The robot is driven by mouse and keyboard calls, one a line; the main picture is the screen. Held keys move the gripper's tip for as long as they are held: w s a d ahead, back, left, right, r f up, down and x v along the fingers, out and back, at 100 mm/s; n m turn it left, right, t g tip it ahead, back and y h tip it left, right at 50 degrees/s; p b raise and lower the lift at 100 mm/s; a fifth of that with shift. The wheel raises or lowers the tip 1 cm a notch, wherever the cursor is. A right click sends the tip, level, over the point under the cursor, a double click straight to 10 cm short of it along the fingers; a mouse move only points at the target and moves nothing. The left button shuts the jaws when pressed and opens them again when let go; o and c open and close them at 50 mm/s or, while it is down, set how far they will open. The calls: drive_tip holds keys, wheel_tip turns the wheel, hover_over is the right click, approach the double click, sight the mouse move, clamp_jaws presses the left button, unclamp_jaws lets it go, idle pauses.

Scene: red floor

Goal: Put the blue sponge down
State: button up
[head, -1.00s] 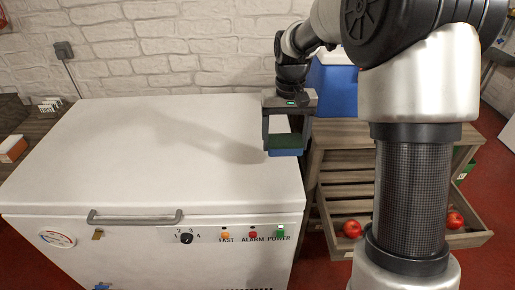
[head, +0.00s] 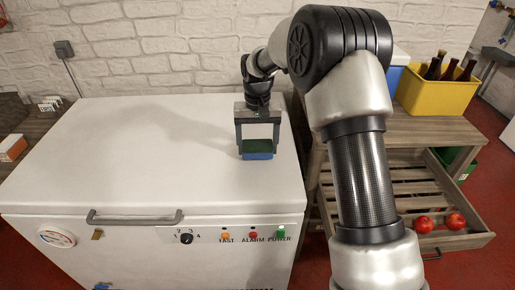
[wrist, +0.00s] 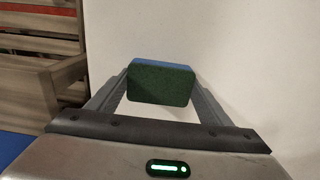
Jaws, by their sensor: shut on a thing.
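The blue sponge (head: 258,155) has a dark green scouring face. It is between the fingers of my gripper (head: 258,150), which is shut on it. In the head view the sponge is over the right part of the white chest freezer lid (head: 150,150). I cannot tell for sure whether it touches the lid. In the wrist view the sponge (wrist: 162,83) sits between the fingertips, green face toward the camera, with the pale lid behind it.
The lid is otherwise clear. A wooden shelf stand (head: 430,132) is right of the freezer, with a yellow crate of bottles (head: 437,97) on top and red tomatoes (head: 424,224) in a lower tray. A brick wall (head: 180,45) is behind.

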drive_tip(key=shift+f, duration=0.35)
drive_tip(key=shift+f, duration=0.1)
drive_tip(key=o, duration=1)
